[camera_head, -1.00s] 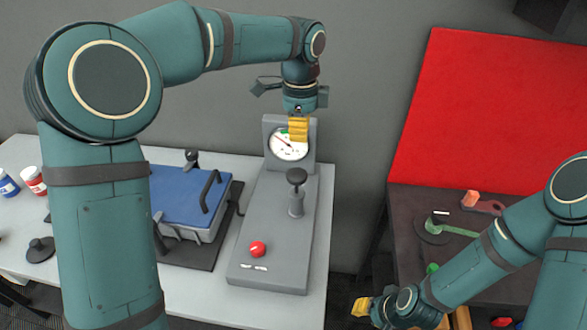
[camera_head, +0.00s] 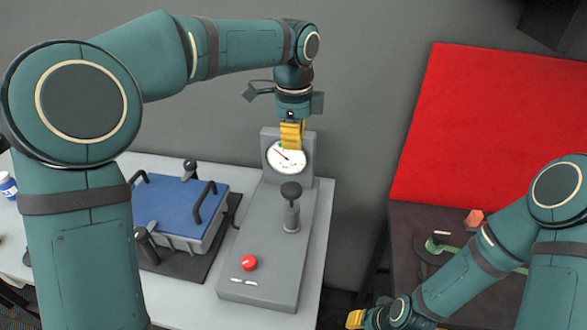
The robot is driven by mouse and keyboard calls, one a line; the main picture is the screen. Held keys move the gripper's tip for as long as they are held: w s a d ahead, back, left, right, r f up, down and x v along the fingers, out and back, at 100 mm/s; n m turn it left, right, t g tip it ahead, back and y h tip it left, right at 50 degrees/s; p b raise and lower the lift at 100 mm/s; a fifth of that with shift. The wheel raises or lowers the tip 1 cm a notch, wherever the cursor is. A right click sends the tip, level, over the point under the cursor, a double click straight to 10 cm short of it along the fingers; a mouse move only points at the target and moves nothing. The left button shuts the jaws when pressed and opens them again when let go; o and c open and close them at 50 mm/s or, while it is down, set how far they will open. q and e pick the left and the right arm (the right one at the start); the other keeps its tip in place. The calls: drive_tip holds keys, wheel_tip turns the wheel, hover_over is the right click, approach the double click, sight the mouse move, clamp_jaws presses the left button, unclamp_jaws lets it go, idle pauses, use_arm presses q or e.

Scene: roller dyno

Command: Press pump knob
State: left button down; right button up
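The pump knob (camera_head: 291,190) is a dark round cap on a grey post, standing upright on the grey pump base (camera_head: 262,245). Behind it is a white dial gauge (camera_head: 287,157) with a red needle and a green mark. My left gripper (camera_head: 291,135) points down with its yellow fingers in front of the top of the gauge, above the knob and apart from it in the picture. Its fingers look close together with nothing seen between them. My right gripper (camera_head: 355,318) is at the bottom edge, partly cut off, with a yellow fingertip showing.
A red knob (camera_head: 249,263) sits on the front of the pump base. A blue-lidded box (camera_head: 180,210) with black handles stands left of it on the white table (camera_head: 319,225). A red panel (camera_head: 480,130) rises behind a dark table (camera_head: 410,222) at the right.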

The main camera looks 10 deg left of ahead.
sight(294, 191)
use_arm(q)
wheel_tip(294, 191, down, 14)
drive_tip(key=shift+r+b, duration=0.2)
drive_tip(key=shift+b, duration=1.05)
wheel_tip(294, 191, down, 5)
drive_tip(key=shift+f+b, duration=0.15)
drive_tip(key=shift+b, duration=0.5)
drive_tip(key=shift+s, duration=0.1)
wheel_tip(294, 191, up, 12)
drive_tip(key=shift+r, duration=0.15)
